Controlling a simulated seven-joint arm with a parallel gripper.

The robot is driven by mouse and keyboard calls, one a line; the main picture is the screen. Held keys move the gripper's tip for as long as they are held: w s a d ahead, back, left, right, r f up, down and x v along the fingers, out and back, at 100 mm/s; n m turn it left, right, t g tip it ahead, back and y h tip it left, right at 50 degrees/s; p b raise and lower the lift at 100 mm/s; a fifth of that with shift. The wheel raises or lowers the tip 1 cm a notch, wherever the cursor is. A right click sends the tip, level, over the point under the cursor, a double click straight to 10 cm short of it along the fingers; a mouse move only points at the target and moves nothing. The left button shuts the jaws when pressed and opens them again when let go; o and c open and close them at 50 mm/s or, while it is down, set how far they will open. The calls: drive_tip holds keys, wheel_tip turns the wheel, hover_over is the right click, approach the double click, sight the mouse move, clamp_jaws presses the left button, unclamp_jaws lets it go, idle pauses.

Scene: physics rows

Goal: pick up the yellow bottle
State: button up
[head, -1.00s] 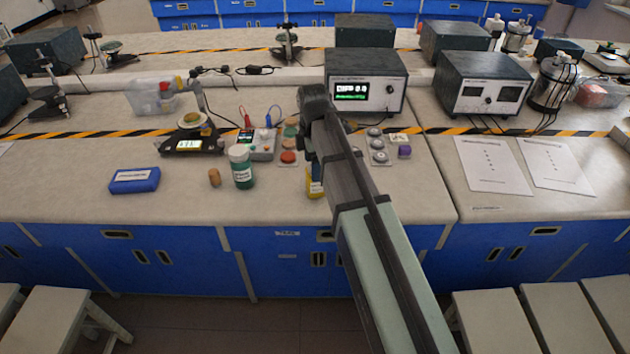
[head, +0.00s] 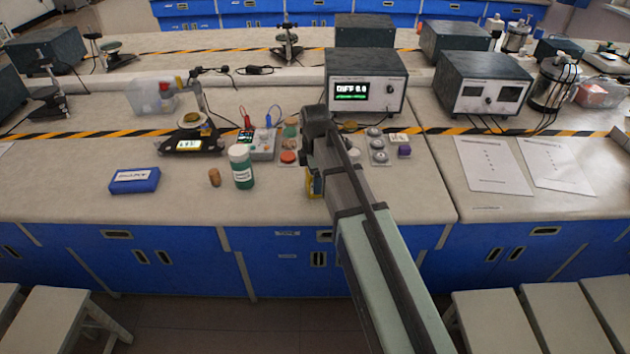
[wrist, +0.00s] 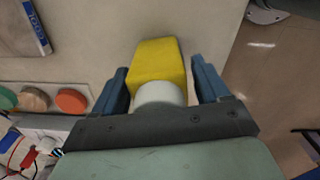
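The yellow bottle (wrist: 158,62) with a white cap (wrist: 160,94) is in the wrist view, between the two blue fingers of my gripper (wrist: 162,88). The fingers stand apart on either side of it, with a narrow gap visible on each side. In the head view my gripper (head: 314,165) is over the bench near its front edge. A small part of the yellow bottle (head: 313,186) shows beneath it; my arm hides the rest.
A green bottle with a white cap (head: 242,170), a small brown cork-like piece (head: 214,178) and a blue box (head: 134,181) are to the left on the bench (head: 80,205). Coloured round pieces (head: 289,157) lie close behind. The bench's front edge is near the bottle.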

drive_tip(key=c, duration=1)
drive_tip(key=shift+r, duration=0.1)
